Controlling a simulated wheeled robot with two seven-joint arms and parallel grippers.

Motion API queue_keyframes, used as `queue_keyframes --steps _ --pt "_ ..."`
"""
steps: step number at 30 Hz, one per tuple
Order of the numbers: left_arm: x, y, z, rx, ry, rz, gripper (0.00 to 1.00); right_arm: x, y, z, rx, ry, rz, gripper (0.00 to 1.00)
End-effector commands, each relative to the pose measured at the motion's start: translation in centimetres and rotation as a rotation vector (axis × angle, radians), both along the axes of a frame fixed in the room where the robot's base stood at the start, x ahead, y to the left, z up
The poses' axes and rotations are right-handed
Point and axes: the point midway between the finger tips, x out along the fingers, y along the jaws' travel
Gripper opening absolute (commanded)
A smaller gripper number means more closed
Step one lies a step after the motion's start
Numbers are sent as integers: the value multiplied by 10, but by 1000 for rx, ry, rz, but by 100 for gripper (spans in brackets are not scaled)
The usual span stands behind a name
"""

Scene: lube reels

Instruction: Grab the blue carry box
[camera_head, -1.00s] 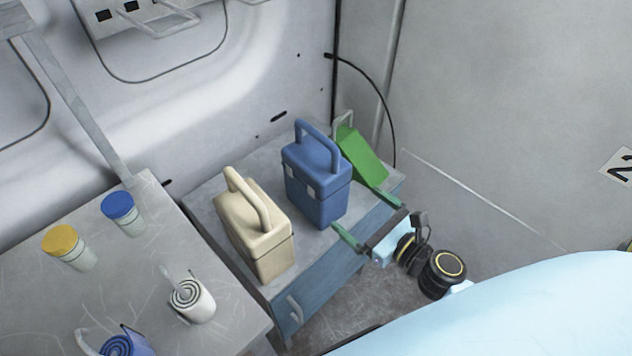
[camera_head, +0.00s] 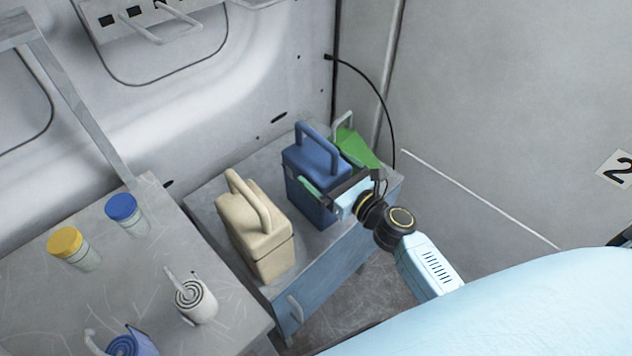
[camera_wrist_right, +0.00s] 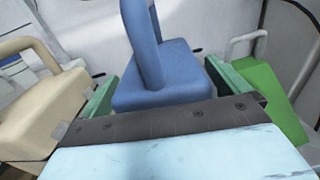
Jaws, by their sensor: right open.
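The blue carry box (camera_head: 313,177) stands upright on a grey cabinet, its arched handle raised on top. My right gripper (camera_head: 333,172) is at the front right side of the box, near its upper part. In the right wrist view the blue box (camera_wrist_right: 165,80) lies between the two green fingers (camera_wrist_right: 160,88), which are open on either side of it. I cannot tell whether either finger touches the box. The gripper hides part of the box's front right side. My left gripper is not in view.
A beige carry box (camera_head: 254,232) stands left of the blue one, and a green box (camera_head: 355,145) stands close on its right. The grey cabinet (camera_head: 322,262) is against the wall. A table (camera_head: 150,265) at left holds jars and reels.

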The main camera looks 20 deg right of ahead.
Motion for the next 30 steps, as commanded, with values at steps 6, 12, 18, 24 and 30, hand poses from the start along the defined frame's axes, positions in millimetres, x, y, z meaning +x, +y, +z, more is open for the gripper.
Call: queue_keyframes --steps 6,12,18,24,30 --pt "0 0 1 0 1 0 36 18 5 0 0 0 0 100" --pt "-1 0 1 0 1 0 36 18 5 0 0 1 0 100" --pt "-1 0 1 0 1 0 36 18 5 0 0 0 0 74" --pt "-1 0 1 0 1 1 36 18 5 0 0 0 0 48" --pt "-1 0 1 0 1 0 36 18 5 0 0 0 0 22"
